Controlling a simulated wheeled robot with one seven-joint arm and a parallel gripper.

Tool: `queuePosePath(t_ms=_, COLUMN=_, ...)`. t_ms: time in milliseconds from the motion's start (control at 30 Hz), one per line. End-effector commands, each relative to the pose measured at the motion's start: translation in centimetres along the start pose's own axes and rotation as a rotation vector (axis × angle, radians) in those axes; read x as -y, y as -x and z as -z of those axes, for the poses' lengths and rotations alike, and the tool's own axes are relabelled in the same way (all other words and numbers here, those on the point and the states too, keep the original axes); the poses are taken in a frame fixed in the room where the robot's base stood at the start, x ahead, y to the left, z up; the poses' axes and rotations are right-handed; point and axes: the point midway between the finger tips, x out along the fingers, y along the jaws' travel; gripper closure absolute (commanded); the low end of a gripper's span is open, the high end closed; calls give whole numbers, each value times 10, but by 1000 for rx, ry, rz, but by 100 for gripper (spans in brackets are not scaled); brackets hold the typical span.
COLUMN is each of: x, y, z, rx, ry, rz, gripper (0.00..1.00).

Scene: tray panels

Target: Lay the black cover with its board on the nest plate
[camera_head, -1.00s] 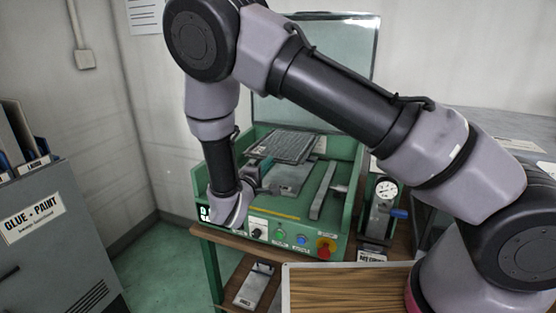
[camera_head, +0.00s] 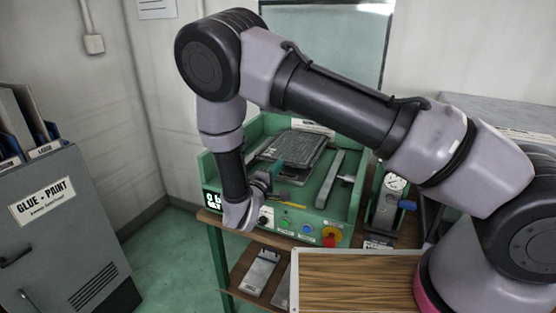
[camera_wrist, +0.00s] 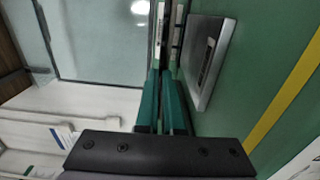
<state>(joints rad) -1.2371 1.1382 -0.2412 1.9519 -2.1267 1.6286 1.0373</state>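The black cover (camera_head: 300,148) is a dark, flat, ribbed rectangle inside the green machine in the head view. My gripper (camera_head: 277,167) has teal fingers and is shut on its near left edge. In the wrist view the fingers (camera_wrist: 163,75) pinch the cover (camera_wrist: 165,35), seen nearly edge-on. The nest plate (camera_wrist: 204,85) is a grey slab with a dark slot on the machine's green floor. The cover is held above it, with a gap showing in the wrist view. In the head view the cover hides most of the plate. I cannot make out the board.
The green machine (camera_head: 215,195) has side walls, a raised glass lid (camera_head: 340,35) and front buttons. A grey bar (camera_head: 329,178) stands right of the cover. A pressure gauge (camera_head: 396,183) is outside on the right. A wooden-bottomed tray (camera_head: 350,282) lies in front.

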Motion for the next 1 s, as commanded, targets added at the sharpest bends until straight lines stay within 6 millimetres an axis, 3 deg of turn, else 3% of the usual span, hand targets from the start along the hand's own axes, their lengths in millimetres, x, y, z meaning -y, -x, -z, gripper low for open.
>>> queuePosePath(t_ms=500, x=46, y=1, z=0, rx=0, ry=0, rz=0, gripper=100)
queuePosePath(t_ms=1000, x=52, y=1, z=0, rx=1, ry=0, rz=0, gripper=100)
